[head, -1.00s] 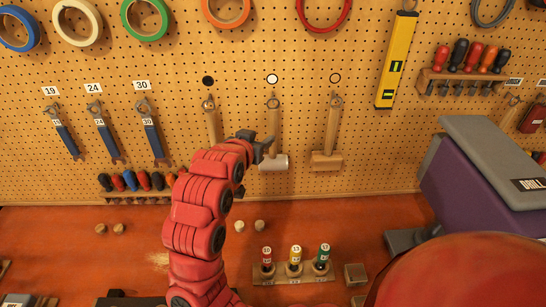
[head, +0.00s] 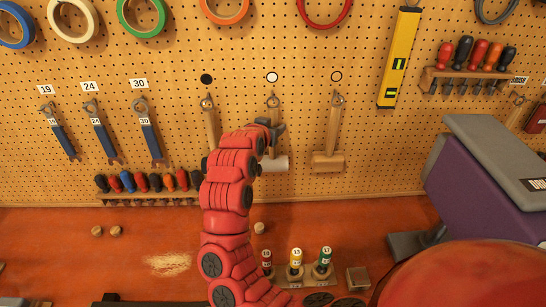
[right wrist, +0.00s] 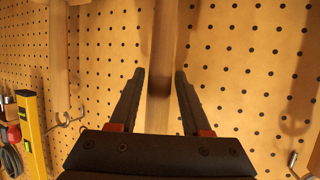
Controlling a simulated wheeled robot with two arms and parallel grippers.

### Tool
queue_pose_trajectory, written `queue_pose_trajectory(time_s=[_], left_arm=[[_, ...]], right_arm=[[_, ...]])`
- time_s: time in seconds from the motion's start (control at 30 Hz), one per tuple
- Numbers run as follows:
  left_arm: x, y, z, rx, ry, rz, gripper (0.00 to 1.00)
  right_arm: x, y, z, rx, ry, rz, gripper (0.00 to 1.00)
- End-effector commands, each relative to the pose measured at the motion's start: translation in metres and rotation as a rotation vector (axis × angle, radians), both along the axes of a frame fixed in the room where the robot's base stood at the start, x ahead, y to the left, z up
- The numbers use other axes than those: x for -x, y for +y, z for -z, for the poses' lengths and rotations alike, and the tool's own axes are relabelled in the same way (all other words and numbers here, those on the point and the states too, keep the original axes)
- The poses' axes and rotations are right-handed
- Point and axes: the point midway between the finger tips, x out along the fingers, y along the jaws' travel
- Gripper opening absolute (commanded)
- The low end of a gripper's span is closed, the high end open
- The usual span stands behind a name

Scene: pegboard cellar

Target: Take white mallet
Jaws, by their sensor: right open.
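The white mallet (head: 280,164) hangs head-down on the pegboard under the white dot, the middle one of three mallets. Its wooden handle (head: 274,104) rises to a hook; part of its head and handle is hidden behind my arm. My right gripper (head: 275,126) is at the handle, above the mallet's head. In the right wrist view, my right gripper (right wrist: 160,76) is open, and the handle (right wrist: 163,55) runs between the two fingers with a gap on each side. How deep it sits between them is hard to tell. My left gripper is not in view.
A mallet handle (head: 210,120) hangs close on the left, and a wooden mallet (head: 328,160) on the right. A yellow level (head: 399,58) is further right. Wrenches (head: 100,135) and a screwdriver row (head: 143,184) are left. Marked bottles (head: 296,262) stand on the red bench.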

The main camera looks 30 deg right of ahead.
Motion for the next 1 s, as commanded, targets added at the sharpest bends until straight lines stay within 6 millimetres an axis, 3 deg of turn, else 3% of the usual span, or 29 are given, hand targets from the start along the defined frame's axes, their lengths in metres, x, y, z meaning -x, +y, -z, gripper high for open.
queue_pose_trajectory(time_s=[0.2,0.5,1.0], left_arm=[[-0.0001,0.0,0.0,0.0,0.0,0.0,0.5],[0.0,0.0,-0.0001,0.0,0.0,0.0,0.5],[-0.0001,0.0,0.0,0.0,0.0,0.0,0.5]], right_arm=[[-0.0004,-0.0006,0.0002,0.0,0.0,0.0,0.48],[-0.0002,-0.0004,0.0002,0.0,0.0,0.0,0.0],[-0.0001,-0.0004,0.0002,-0.001,0.001,0.0,0.0]])
